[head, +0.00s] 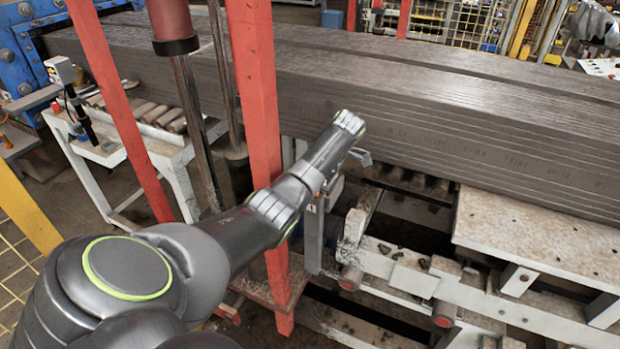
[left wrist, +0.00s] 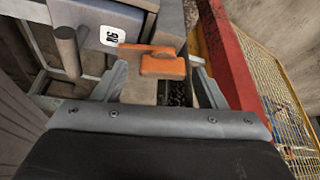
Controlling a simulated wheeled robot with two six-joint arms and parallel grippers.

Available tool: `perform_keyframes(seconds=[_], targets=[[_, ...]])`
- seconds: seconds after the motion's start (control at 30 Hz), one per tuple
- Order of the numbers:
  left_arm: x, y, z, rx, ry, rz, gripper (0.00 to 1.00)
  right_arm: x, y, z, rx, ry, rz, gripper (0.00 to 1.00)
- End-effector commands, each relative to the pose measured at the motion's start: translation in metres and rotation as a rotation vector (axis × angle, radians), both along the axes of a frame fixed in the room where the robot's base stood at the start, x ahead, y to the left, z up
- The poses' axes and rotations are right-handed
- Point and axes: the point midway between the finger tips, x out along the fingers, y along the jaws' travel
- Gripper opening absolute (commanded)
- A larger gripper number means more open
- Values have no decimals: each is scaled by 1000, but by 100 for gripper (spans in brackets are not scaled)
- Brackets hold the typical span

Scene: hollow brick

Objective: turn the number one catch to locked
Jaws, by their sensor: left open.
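In the left wrist view an orange catch (left wrist: 162,64) with a flat lever pointing left sits on a grey-brown block. A grey housing beside it carries a white label (left wrist: 111,36) with a dark mark that I cannot read surely. My left gripper (left wrist: 160,88) is open, with one finger on each side of the catch and no clear contact. In the head view my left gripper (head: 356,142) is beside the stacked bricks, above a grey post (head: 313,240) with a small number label. The catch is hidden there behind my arm.
Red uprights (head: 257,120) stand close beside my left arm. A long brown brick stack (head: 450,110) runs behind it. A white frame with rollers (head: 420,275) lies below right. A yellow mesh fence (left wrist: 275,100) shows at the right of the wrist view.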

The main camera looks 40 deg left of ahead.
Motion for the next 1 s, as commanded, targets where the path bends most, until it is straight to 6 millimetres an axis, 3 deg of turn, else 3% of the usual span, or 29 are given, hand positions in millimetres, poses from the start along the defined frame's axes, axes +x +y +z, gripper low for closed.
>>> perform_keyframes(seconds=[0.23, 0.57, 0.77, 1.0], targets=[[0, 0, -1, 0, 0, 0, 65, 0, -2, 0, -3, -1, 1, 39], [0, 0, -1, 1, 0, 0, 22, 0, -6, 1, -7, 0, 2, 39], [-1, 0, -1, 2, -1, -38, 21, 1, -5, 0, -6, 0, 2, 39], [-2, 0, -1, 2, -1, -214, 21, 1, 0, 0, 0, -2, 0, 39]])
